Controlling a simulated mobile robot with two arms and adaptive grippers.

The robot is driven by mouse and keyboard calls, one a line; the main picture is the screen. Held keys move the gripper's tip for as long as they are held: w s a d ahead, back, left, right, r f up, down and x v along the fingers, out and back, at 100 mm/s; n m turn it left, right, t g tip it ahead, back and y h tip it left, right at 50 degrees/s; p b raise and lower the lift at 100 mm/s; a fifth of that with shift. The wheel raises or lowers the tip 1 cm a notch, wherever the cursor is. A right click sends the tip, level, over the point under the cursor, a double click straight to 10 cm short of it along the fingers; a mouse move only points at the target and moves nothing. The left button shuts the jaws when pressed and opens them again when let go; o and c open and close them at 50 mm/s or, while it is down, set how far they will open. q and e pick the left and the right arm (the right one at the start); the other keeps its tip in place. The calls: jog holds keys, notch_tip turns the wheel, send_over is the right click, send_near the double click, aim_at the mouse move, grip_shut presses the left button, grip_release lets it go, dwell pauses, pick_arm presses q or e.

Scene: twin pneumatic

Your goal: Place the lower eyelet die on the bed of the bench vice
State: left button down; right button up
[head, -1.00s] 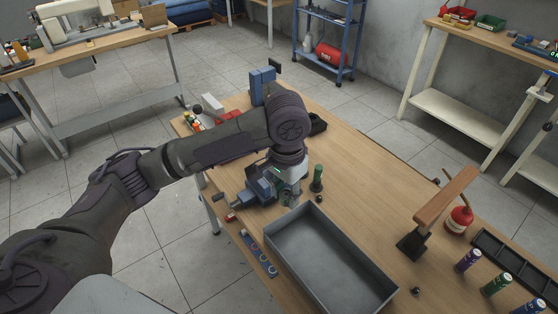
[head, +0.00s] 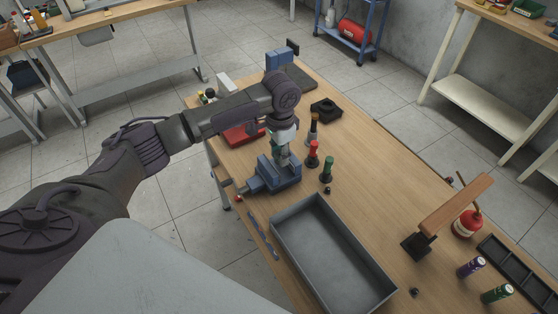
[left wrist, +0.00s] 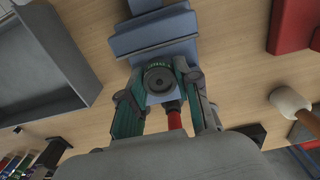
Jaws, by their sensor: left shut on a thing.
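The lower eyelet die (left wrist: 159,78) is a dark round piece with a ring-shaped top, seen in the left wrist view. My left gripper (left wrist: 160,88) is shut on it, with a green-sided finger on each side. In the head view my left gripper (head: 284,150) points down over the blue bench vice (head: 275,177), near its back right end. The vice's blue body also shows beyond the die in the left wrist view (left wrist: 152,30). I cannot tell whether the die touches the vice bed. My right gripper is not in view.
A grey tray (head: 281,236) stands close in front of the vice. Tools with red (head: 313,155), green (head: 327,170) and orange-topped (head: 313,130) bodies stand just right of the gripper. A black block (head: 326,108) lies farther back.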

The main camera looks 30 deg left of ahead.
aim_at(279, 170)
pick_arm(q)
jog(key=shift+a+f+p, duration=0.2)
jog(key=shift+f+p, duration=0.2)
jog(key=shift+f, duration=1.7)
jog(key=shift+f, duration=0.1)
jog(key=c, duration=0.8)
grip_release()
notch_tip(279, 170, up, 12)
jog(key=shift+r+b, duration=0.15)
jog(key=shift+b, duration=0.75)
